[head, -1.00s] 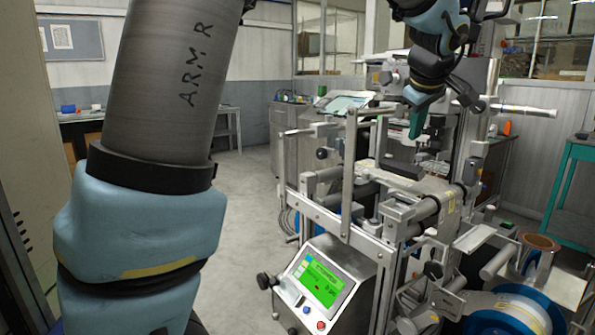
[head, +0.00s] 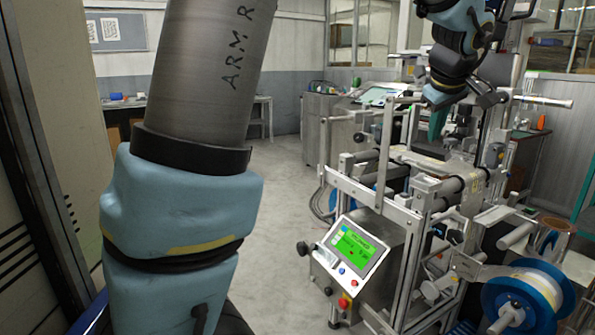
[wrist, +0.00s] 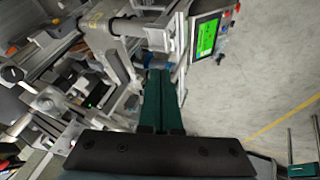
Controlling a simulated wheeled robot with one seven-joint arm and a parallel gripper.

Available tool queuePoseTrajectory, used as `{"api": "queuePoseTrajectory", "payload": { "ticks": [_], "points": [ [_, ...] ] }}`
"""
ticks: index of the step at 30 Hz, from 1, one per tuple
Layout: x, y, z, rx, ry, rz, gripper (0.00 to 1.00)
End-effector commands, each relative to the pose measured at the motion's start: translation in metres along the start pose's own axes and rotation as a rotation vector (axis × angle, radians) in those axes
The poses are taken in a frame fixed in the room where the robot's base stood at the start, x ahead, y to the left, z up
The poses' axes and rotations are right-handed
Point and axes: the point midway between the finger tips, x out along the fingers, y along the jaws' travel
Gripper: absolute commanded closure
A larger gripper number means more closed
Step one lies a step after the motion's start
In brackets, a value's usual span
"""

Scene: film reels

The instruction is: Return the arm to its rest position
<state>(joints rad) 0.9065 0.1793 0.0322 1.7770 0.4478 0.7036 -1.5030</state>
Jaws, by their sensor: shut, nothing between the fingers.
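My gripper (head: 437,124) hangs at the upper right of the head view, at the end of my blue and black arm. Its green fingers point down, in front of or above the film machine (head: 408,195); the exact gap cannot be told. In the wrist view the two green fingers (wrist: 160,102) lie side by side, shut, with nothing held. My upper arm, marked "ARM R", fills the left centre of the head view.
The machine's green screen (head: 357,250) faces front, and a blue-flanged reel (head: 528,297) sits at lower right. A bare floor (head: 280,220) lies between my arm and the machine. Workbenches stand along the back wall. A dark door frame (head: 45,150) is close at left.

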Motion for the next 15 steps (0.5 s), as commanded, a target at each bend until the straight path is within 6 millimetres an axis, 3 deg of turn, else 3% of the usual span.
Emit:
{"api": "queuePoseTrajectory", "payload": {
  "ticks": [8,11,15],
  "points": [
    [0.013,-0.060,-0.025,0.083,-0.039,-0.077,1.00],
    [0.018,-0.092,-0.034,0.126,-0.066,-0.112,1.00],
    [0.022,-0.154,-0.045,0.196,-0.121,-0.168,1.00]
  ]
}}
